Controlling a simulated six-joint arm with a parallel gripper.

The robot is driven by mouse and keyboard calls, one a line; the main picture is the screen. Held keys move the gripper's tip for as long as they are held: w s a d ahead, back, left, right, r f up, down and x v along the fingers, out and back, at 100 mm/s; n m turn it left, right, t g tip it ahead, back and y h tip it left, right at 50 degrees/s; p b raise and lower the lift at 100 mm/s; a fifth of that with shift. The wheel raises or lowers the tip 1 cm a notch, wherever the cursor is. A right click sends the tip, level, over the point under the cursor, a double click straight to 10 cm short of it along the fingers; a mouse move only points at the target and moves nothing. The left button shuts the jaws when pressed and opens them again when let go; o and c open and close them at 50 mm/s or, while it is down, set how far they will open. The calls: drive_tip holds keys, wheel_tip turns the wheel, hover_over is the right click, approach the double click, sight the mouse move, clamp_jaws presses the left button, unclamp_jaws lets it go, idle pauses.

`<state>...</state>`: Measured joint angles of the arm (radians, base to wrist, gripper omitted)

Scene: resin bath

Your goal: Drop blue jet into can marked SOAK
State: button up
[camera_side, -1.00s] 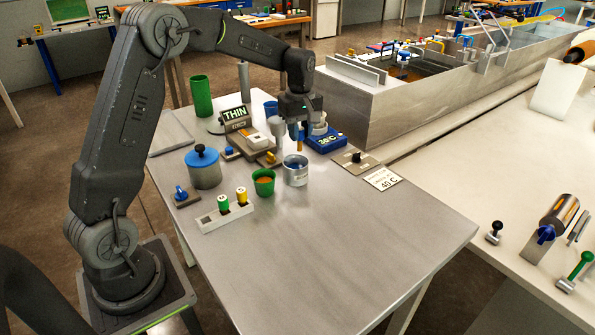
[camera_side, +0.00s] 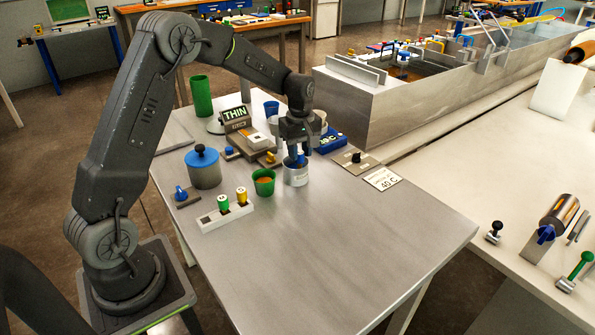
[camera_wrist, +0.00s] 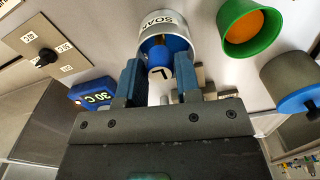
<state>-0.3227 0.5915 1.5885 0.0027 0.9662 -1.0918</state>
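The can marked SOAK (camera_side: 296,177) is a grey metal cylinder standing upright on the bench; its label reads clearly in the wrist view (camera_wrist: 159,19). My gripper (camera_side: 295,159) is pointing down with its blue fingertips at the can's mouth. In the wrist view, the two fingers (camera_wrist: 160,82) are closed on either side of the blue jet (camera_wrist: 160,72), whose pale end with a dark mark shows between them. The jet's lower part reaches toward the can's opening.
A green cup (camera_side: 264,184) with orange contents stands close left of the can. A white rack (camera_side: 225,215) holds green and yellow jets. The front bench is clear.

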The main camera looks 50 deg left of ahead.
drive_tip(key=o, duration=0.4)
drive_tip(key=shift+o, duration=0.2)
drive_tip(key=shift+r, duration=0.1)
wheel_tip(320, 180, up, 14)
idle(0.4)
drive_tip(key=s+d+r+m+t, duration=0.25)
drive_tip(key=s+d+m, duration=0.35)
drive_tip(key=s, duration=0.3)
drive_tip(key=s+d+r+m+t, duration=0.1)
drive_tip(key=s+d+r+m, duration=0.2)
drive_tip(key=s+d+m, duration=0.35)
drive_tip(key=s+d+f+m+t, duration=0.1)
drive_tip(key=s+f+m, duration=0.1)
drive_tip(key=s, duration=0.3)
drive_tip(key=s+d+f+m+t, duration=0.1)
drive_tip(key=s+d+f, duration=0.1)
drive_tip(key=s, duration=0.4)
drive_tip(key=shift+f+m, duration=0.15)
drive_tip(key=shift+m, duration=0.2)
